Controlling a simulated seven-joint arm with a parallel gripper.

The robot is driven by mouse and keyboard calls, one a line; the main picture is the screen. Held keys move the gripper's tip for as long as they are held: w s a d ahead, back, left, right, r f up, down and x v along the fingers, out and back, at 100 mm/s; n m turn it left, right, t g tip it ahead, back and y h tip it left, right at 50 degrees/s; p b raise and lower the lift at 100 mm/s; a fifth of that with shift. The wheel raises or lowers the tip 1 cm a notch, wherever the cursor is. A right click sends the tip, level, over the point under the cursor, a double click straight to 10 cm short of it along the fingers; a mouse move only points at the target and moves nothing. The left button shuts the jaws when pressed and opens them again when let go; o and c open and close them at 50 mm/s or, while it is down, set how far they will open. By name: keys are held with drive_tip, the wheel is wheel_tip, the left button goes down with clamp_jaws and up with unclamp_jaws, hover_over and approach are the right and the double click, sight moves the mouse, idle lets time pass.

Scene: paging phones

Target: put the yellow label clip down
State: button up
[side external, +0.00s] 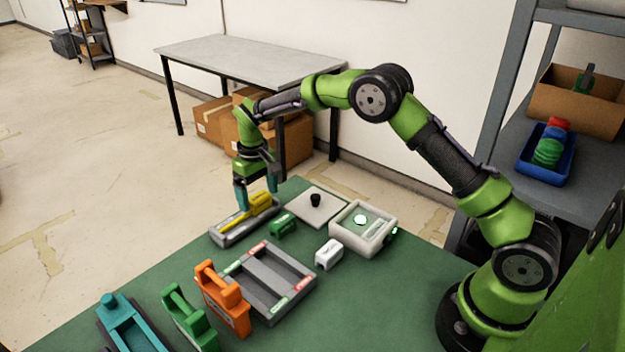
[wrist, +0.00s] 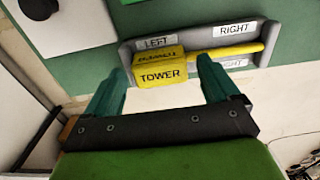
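The yellow label clip (side external: 261,201) is a block marked TOWER in the wrist view (wrist: 160,74). It sits at one end of a long grey tray (side external: 218,238), the end labelled LEFT in the wrist view. A yellow bar (side external: 232,220) runs from the block toward the end labelled RIGHT; I cannot tell whether it is part of the clip. My gripper (side external: 258,184) is right above the tray, pointing down. In the wrist view my gripper (wrist: 161,72) has its two teal fingers apart, one each side of the block, with gaps visible. The clip's underside is hidden.
Close by are a small green block (side external: 284,225), a plate with a black knob (side external: 316,201), a white box with a lit button (side external: 362,228) and a white block (side external: 328,254). A grey two-slot holder (side external: 268,282) and orange (side external: 224,300) and green (side external: 190,322) handsets stand nearer.

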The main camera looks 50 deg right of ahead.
sight(259, 196)
drive_tip(key=shift+r, duration=0.1)
drive_tip(key=s+r+t, duration=0.1)
drive_tip(key=s+r, duration=0.2)
drive_tip(key=r, duration=0.7)
drive_tip(key=s+r, duration=0.3)
drive_tip(key=r, duration=0.6)
drive_tip(key=s+r+m+t+y, duration=0.1)
drive_tip(key=s+r+t, duration=0.15)
drive_tip(key=s, duration=0.55)
drive_tip(key=s+r+m+t+y, duration=0.1)
drive_tip(key=s+r+m+t, duration=0.15)
drive_tip(key=s, duration=0.55)
drive_tip(key=s+f+t, duration=0.1)
drive_tip(key=s+f, duration=0.3)
drive_tip(key=s, duration=0.5)
drive_tip(key=shift+d, duration=0.3)
